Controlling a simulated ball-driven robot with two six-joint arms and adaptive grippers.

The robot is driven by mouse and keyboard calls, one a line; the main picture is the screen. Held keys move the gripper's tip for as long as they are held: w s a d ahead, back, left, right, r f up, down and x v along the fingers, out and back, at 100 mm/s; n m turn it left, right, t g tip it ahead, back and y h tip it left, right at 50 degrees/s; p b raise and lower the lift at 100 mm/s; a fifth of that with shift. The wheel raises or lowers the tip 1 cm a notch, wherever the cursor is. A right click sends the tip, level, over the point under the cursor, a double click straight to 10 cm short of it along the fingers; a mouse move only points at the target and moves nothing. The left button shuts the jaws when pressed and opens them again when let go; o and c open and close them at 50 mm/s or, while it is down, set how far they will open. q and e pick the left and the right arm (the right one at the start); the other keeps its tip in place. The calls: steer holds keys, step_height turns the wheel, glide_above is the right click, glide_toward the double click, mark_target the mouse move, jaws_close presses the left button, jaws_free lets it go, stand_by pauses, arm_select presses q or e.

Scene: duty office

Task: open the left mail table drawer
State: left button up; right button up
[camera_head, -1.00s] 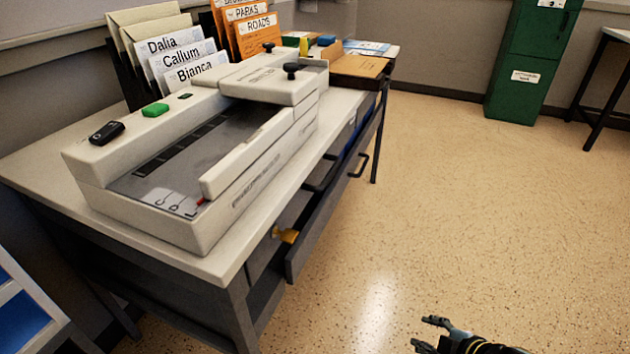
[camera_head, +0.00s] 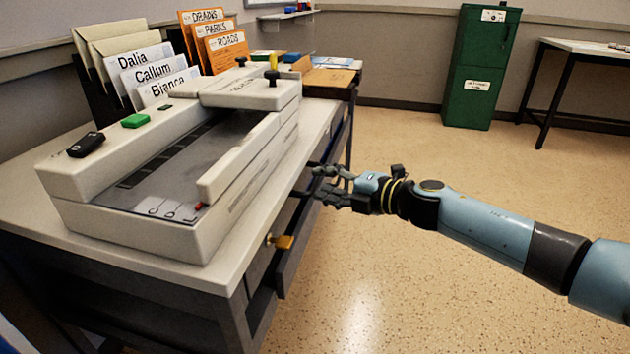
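The mail table (camera_head: 215,272) stands at the left with a pale top and dark grey frame. On its long front side, a dark drawer front (camera_head: 289,262) stands out a little from the table body, with a dark gap behind it. A yellow tag (camera_head: 284,242) hangs by a lock at the near end. My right gripper (camera_head: 314,181) is at the table's front side, by the drawer handles, with its dark fingers spread apart. The fingers cover the handle area, and I cannot tell whether they touch a handle. My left gripper is not in view.
A pale sorting machine (camera_head: 150,232) fills the near tabletop. Letter files (camera_head: 155,70) and orange folders (camera_head: 222,48) stand behind it. A green cabinet (camera_head: 478,75) and another table (camera_head: 585,46) are at the back. The floor (camera_head: 420,285) in front is clear.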

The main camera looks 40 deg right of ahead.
steer(key=shift+x, duration=1.15)
steer(key=shift+w+a+f, duration=0.1)
steer(key=shift+w, duration=0.15)
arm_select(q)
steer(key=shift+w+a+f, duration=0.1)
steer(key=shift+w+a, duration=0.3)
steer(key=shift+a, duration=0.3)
arm_select(e)
jaws_close()
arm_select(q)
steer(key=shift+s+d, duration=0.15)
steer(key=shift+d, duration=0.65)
